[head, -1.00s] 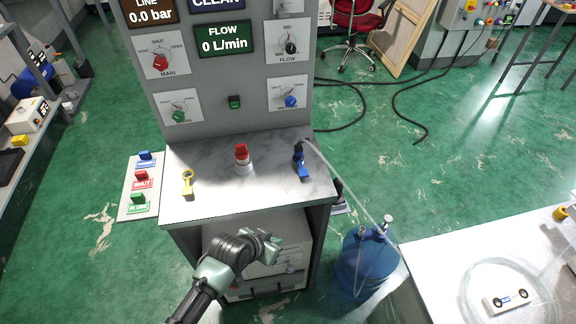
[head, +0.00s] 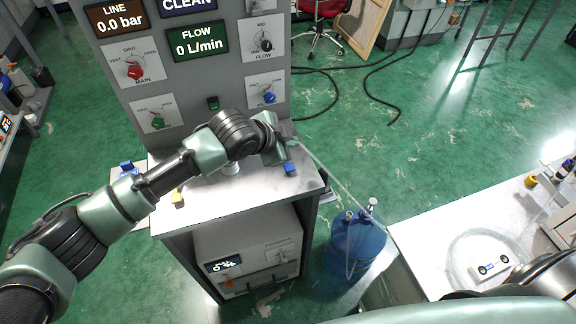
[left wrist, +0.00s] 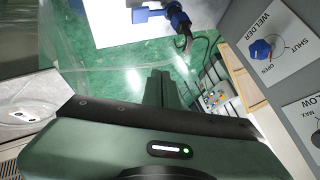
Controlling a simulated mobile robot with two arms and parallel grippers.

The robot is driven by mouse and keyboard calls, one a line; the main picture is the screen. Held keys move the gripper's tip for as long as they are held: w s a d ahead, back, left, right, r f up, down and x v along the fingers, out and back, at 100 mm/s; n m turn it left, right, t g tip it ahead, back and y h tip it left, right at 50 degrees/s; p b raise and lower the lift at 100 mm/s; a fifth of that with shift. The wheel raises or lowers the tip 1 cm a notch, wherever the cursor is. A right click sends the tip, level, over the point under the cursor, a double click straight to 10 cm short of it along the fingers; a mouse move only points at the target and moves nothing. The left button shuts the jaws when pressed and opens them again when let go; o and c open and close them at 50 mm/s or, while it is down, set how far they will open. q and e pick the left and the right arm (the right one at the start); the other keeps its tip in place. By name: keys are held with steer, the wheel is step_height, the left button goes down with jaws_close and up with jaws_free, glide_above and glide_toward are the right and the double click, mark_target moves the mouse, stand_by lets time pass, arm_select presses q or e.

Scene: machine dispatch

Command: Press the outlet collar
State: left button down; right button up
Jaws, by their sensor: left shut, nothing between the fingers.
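The blue outlet fitting (head: 291,168) stands at the right end of the machine's bench top, with a clear hose running off it to the right. My left gripper (head: 284,150) is over it in the head view, shut and empty, and hides its upper part, so I cannot make out the collar there. In the left wrist view the blue fitting (left wrist: 177,16) shows at the top, beyond the shut fingers (left wrist: 160,78) and apart from them in the picture. I cannot tell from the head view whether they touch. My right gripper is out of view.
The bench top (head: 235,195) also holds a yellow item (head: 177,197) and a white-based piece (head: 231,168) partly behind my arm. The panel with dials (head: 187,60) rises behind. A blue water jug (head: 357,245) stands on the floor at right. A white table (head: 430,245) is beyond it.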

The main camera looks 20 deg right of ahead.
arm_select(q)
steer(key=shift+w+a+r, duration=0.25)
steer(key=shift+w+r, duration=0.1)
steer(key=shift+w, duration=0.4)
steer(key=shift+f, duration=0.1)
steer(key=b, duration=0.6)
glide_above(287, 169)
step_height(287, 169, down, 8)
steer(key=shift+r, duration=0.15)
steer(key=shift+f+b, duration=0.4)
steer(key=shift+f, duration=0.1)
